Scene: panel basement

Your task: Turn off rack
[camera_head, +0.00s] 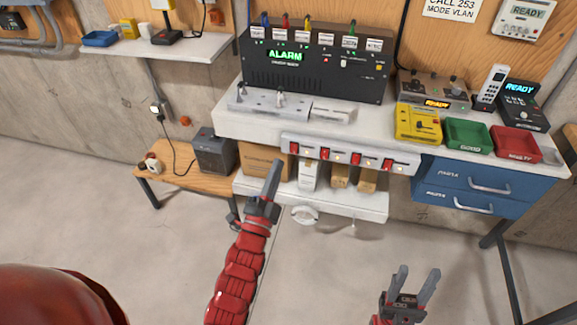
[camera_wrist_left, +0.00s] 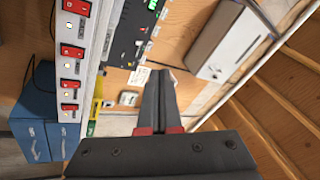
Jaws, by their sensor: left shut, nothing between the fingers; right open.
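A white power strip (camera_head: 405,165) with several red switches runs along the front edge of the workbench. Its leftmost red switch (camera_head: 294,148) is just right of my left gripper's tip in the head view. The strip also shows at the left of the left wrist view (camera_wrist_left: 92,42), with small indicator lights beside its switches. The switch labels are too small to read. A black rack unit (camera_head: 318,65) with a green ALARM display stands behind it on the bench. My left gripper (camera_head: 275,166) is shut and empty, in front of the strip's left end. My right gripper (camera_head: 418,272) is open and empty, low at the right.
The bench holds a yellow device (camera_head: 417,124), a green tray (camera_head: 468,134) and a red tray (camera_head: 516,142). Blue drawers (camera_head: 470,187) sit below at the right. A lower shelf with boxes (camera_head: 264,162) lies under the strip. The floor in front is clear.

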